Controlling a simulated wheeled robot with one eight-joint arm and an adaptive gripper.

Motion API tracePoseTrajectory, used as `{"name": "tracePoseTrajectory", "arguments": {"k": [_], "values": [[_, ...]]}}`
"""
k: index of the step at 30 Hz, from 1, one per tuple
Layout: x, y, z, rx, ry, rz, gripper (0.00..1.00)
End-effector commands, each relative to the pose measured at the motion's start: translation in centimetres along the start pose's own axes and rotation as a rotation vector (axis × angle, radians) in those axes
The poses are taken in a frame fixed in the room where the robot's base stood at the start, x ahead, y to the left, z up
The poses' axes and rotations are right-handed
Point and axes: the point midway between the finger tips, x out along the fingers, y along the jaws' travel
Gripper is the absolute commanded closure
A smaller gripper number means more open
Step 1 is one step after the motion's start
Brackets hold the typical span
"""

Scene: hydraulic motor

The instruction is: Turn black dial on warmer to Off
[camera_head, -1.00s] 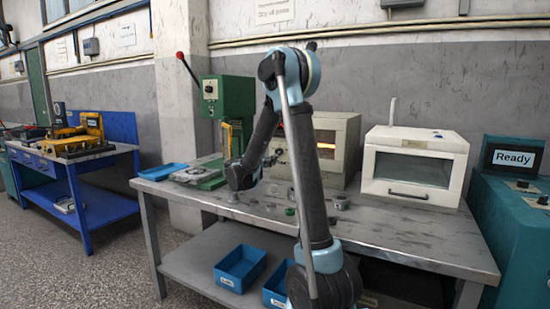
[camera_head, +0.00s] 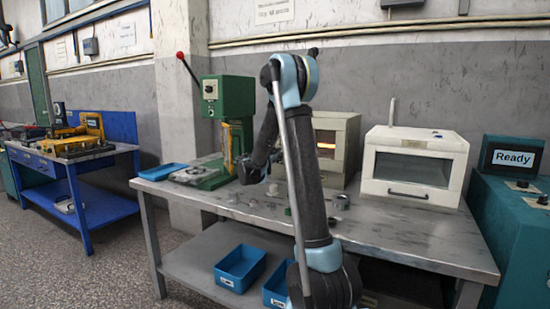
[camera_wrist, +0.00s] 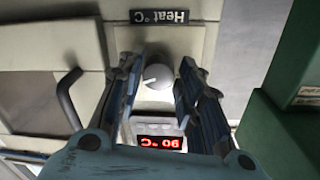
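The warmer (camera_head: 347,140) is the beige oven with a glowing window, behind my arm in the head view. In the wrist view its front panel is upside down, with a "Heat °C" label (camera_wrist: 159,16) and a red lit display (camera_wrist: 159,142) reading about 90 °C. A round dial (camera_wrist: 157,77) with a pale face, a white pointer mark and a dark body sits between them. My gripper (camera_wrist: 157,70) is open, with one finger on each side of the dial and visible gaps.
A bar handle (camera_wrist: 68,98) sticks out left of the dial in the wrist view. The green press (camera_head: 226,105) stands left of the warmer, a white oven (camera_head: 415,165) right of it. Small metal parts lie on the workbench (camera_head: 400,232) in front.

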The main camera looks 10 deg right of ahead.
Motion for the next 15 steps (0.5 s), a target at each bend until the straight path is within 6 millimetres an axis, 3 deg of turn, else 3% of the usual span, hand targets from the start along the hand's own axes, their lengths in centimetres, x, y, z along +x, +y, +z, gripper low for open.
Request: {"name": "tracePoseTrajectory", "arguments": {"k": [3,15], "values": [[-0.01,-0.02,0.0,0.0,0.0,0.0,0.94],[-0.01,-0.04,0.02,-0.055,0.003,-0.002,0.94]]}}
